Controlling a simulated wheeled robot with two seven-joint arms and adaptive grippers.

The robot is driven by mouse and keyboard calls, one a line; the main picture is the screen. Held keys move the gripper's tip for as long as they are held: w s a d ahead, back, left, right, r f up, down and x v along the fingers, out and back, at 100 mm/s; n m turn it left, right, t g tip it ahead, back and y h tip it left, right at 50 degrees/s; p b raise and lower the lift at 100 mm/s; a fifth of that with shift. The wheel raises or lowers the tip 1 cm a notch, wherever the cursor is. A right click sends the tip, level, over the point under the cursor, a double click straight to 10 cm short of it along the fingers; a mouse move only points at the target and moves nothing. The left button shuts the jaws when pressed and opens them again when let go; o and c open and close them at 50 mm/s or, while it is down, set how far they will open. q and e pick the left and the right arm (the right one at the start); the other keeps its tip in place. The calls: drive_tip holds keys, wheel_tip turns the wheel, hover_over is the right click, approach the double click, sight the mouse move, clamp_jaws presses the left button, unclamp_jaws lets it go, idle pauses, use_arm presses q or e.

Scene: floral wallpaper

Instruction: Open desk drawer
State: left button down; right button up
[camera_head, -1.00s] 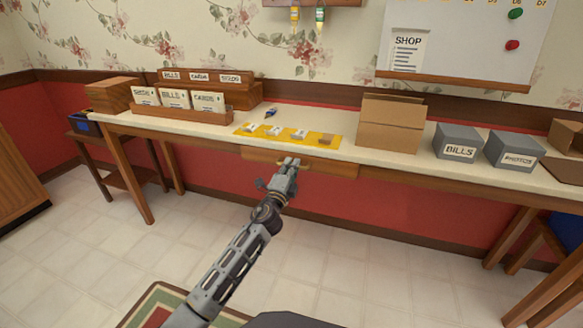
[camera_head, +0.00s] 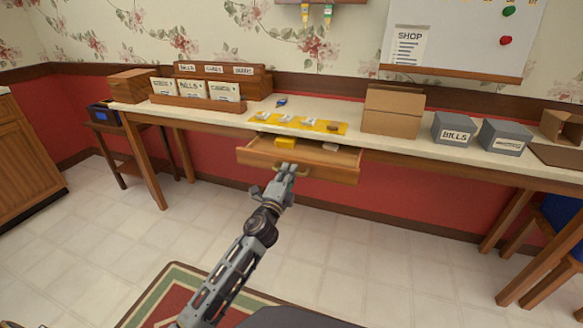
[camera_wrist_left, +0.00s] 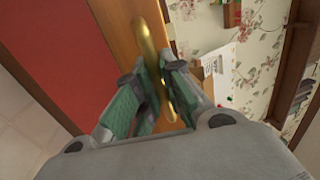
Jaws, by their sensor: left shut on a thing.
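The desk drawer (camera_head: 320,170) is pulled out from under the long desk (camera_head: 210,123), and its inside shows. A yellow box (camera_head: 285,144) and a small whitish item (camera_head: 330,147) lie in it. My left gripper (camera_head: 287,171) is at the drawer front, shut on the brass handle (camera_head: 303,171). In the left wrist view the handle (camera_wrist_left: 148,50) runs between the two green-padded fingers (camera_wrist_left: 160,95) of this gripper. My right gripper is in neither view.
A patterned rug (camera_head: 165,290) lies on the floor. The floor before the drawer is open.

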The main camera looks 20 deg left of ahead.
use_arm(q)
drive_tip(key=shift+s, duration=1.45)
drive_tip(key=c, duration=1.8)
unclamp_jaws()
drive_tip(key=s+f, duration=0.2)
drive_tip(key=s, duration=0.9)
drive_tip(key=shift+s+a+f, duration=0.2)
drive_tip(key=shift+s+a, duration=0.05)
drive_tip(key=shift+s, duration=0.1)
